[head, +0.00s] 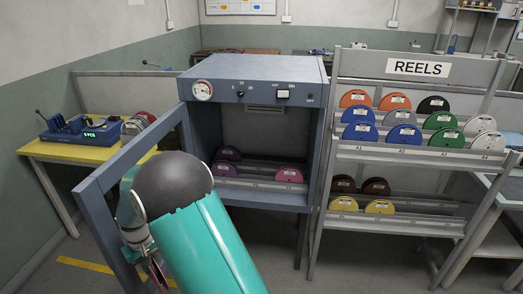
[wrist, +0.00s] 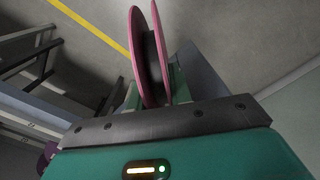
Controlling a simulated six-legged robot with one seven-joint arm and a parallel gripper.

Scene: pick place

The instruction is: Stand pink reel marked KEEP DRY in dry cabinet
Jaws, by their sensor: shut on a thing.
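The pink reel (wrist: 138,52) is in my gripper (wrist: 155,88) in the wrist view, seen nearly edge-on with its two flanges and dark core. No label on it can be read from here. The floor shows beyond it. The dry cabinet (head: 252,85) is a blue-grey box with a dial and switch on top; its framed door (head: 108,178) stands open to the left. Inside, a purple reel (head: 224,168) and a pink-magenta reel (head: 289,174) stand on the slotted shelf, with a gap between them.
A rack (head: 418,68) marked REELS stands right of the cabinet with several coloured reels on two tiers. A yellow-topped bench (head: 70,152) with a blue device (head: 80,130) is at left. The open door frame stands beside my arm.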

